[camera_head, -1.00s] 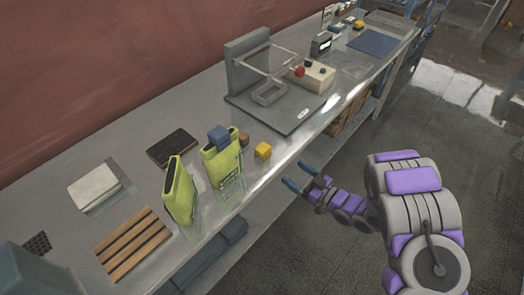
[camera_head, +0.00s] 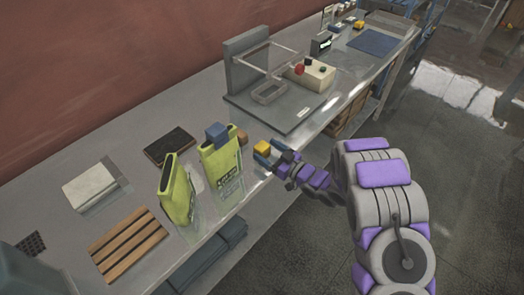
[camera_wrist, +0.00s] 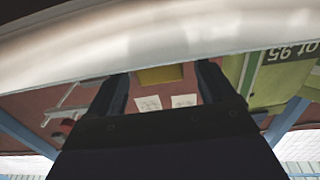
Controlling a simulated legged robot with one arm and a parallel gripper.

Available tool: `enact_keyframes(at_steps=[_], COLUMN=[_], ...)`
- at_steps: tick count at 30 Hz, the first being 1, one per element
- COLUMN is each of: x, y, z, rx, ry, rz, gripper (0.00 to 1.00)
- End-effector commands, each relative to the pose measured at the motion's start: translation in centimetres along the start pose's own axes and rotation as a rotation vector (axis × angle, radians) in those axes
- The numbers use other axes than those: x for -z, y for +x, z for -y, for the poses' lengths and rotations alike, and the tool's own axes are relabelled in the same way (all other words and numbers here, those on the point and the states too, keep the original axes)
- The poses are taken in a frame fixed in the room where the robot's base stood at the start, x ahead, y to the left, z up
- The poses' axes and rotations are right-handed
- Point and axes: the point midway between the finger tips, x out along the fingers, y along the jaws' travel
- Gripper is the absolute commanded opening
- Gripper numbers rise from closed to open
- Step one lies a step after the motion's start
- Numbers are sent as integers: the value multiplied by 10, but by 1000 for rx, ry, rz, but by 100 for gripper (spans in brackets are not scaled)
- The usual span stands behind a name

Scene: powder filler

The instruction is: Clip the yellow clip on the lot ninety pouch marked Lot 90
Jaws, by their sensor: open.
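The yellow clip (camera_head: 262,147) sits on the bench near its front edge, right of the pouches. My gripper (camera_head: 270,151) is open, its blue fingertips close to the clip. In the wrist view the yellow clip (camera_wrist: 159,75) shows between the two dark fingers (camera_wrist: 160,88); I cannot tell whether they touch it. Two green pouches stand upright: a left pouch (camera_head: 177,190) with no clip on top, and a right pouch (camera_head: 224,166) with a blue clip (camera_head: 216,133) on top. A green pouch label (camera_wrist: 288,53) in the wrist view is cut off and seems to read "ot 95". The head view labels are too small to read.
A brown block (camera_head: 242,136) is beside the right pouch. A wooden slatted rack (camera_head: 128,244), a white box (camera_head: 90,187) and a dark tray (camera_head: 168,145) lie left. A grey machine base (camera_head: 290,117) with a frame and a red-button box (camera_head: 312,75) stands beyond the clip.

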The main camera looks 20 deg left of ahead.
Motion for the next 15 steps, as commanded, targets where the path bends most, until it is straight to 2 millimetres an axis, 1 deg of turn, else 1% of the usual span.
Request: enact_keyframes(at_steps=[1,3,6,9,15], x=[0,0,1,1,2], y=[9,19,29,32,31], z=[0,1,0,0,-1], rx=[3,4,2,0,0], ry=[-3,-2,-2,-1,0], rz=[-3,0,0,0,0], gripper=[83,83,83,83,83])
